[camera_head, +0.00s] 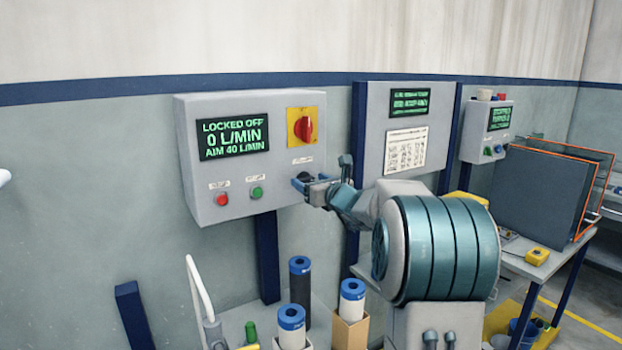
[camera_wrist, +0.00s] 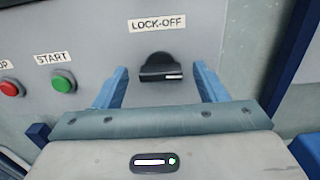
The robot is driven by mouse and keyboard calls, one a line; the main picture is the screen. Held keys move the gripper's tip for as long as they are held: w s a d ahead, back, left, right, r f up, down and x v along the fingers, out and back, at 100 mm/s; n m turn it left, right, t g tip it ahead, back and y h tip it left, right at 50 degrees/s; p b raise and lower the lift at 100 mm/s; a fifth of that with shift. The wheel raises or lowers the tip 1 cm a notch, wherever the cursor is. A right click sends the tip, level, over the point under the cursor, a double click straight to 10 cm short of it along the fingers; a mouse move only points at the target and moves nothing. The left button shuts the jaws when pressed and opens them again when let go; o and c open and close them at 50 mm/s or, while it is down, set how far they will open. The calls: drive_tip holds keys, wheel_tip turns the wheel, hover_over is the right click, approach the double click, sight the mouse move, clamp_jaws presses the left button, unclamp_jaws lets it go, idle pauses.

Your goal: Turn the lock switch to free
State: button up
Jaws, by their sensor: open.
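The lock switch (camera_wrist: 160,68) is a black rotary knob under a LOCK-OFF label on the grey control box (camera_head: 190,150). Its bar lies roughly level, with a white mark toward the right end. In the head view the switch (camera_head: 305,177) is partly hidden by my gripper. My gripper (camera_head: 318,178) is open at the box front. In the wrist view its blue fingers (camera_wrist: 161,72) stand left and right of the knob with a gap on each side. The box display (camera_head: 233,139) reads LOCKED OFF, 0 L/MIN, AIM 40 L/MIN.
A red rotary switch on a yellow plate (camera_head: 303,127) sits above the lock switch. Red (camera_head: 222,199) and green START (camera_head: 257,192) buttons are to its left. Blue-topped cylinders (camera_head: 291,318) stand below. A second panel (camera_head: 405,130) is to the right.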

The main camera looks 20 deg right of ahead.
drive_tip(key=shift+w, duration=0.25)
drive_tip(key=c, duration=1)
drive_tip(key=shift+f, duration=0.1)
